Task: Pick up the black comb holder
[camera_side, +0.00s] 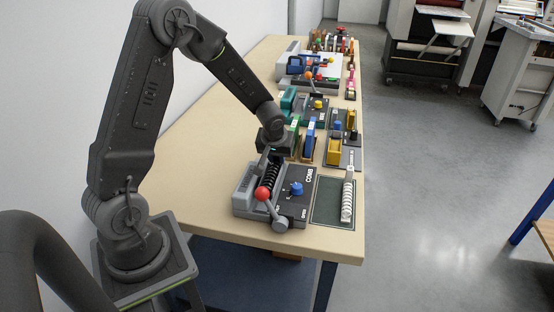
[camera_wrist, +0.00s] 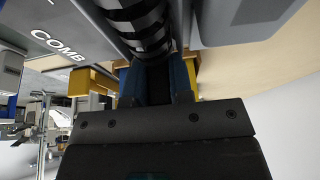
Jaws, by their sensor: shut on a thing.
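The black comb holder (camera_side: 271,174) is a dark ribbed coil lying along the grey comb machine (camera_side: 290,203), which is marked COMB. It shows large at the top of the wrist view (camera_wrist: 143,22), with shiny black rings. My gripper (camera_side: 270,152) reaches down at the far end of the coil. In the wrist view its two blue-sided fingers (camera_wrist: 160,75) are shut on the dark end of the holder. The exact contact is dark and partly hidden. I cannot tell whether the holder is lifted clear of the machine.
The machine has a red-knobbed lever (camera_side: 262,193) and a blue knob (camera_side: 296,188). A dark green tray (camera_side: 326,207) with a white coil (camera_side: 347,202) lies to its right. Yellow, blue and green office tools stand close behind. The table (camera_side: 213,150) is clear on the left.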

